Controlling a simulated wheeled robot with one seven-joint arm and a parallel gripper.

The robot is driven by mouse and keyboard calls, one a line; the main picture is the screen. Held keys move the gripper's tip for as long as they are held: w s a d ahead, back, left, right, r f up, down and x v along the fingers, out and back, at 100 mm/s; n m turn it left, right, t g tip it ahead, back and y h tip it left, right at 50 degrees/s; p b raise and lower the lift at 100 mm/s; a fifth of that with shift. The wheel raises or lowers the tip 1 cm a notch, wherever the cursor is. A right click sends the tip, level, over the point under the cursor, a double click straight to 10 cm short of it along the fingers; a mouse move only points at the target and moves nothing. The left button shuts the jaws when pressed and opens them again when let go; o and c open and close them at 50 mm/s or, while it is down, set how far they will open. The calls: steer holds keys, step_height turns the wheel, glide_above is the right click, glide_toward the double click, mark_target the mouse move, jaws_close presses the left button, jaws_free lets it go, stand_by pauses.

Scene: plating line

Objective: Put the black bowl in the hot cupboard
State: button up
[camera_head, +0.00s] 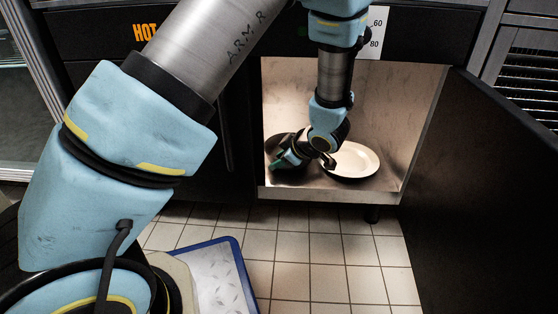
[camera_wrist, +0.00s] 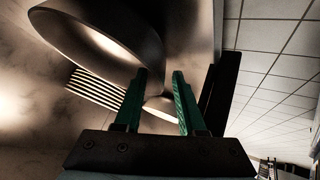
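The black bowl (camera_head: 273,147) is inside the lit, open hot cupboard (camera_head: 413,120), at the left of its floor. My arm reaches in through the opening, and my gripper (camera_head: 279,163) is low at the bowl, partly covering it. In the wrist view a large dark bowl (camera_wrist: 107,42) fills the upper left, its edge close by the left fingertip. My gripper's green fingers (camera_wrist: 160,73) stand apart there, with no thing visibly clamped between them. Whether a finger touches the bowl is unclear.
A cream-lined dish with a dark outside (camera_head: 354,160) stands on the cupboard floor just right of my gripper. The cupboard door (camera_head: 480,190) hangs open at the right. A blue-edged tray-like surface (camera_head: 215,278) is below, at the front left. Tiled floor (camera_head: 320,250) lies clear in front.

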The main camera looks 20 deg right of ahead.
steer(key=p+v, duration=0.7)
steer(key=v, duration=0.5)
steer(key=shift+w+r, duration=0.1)
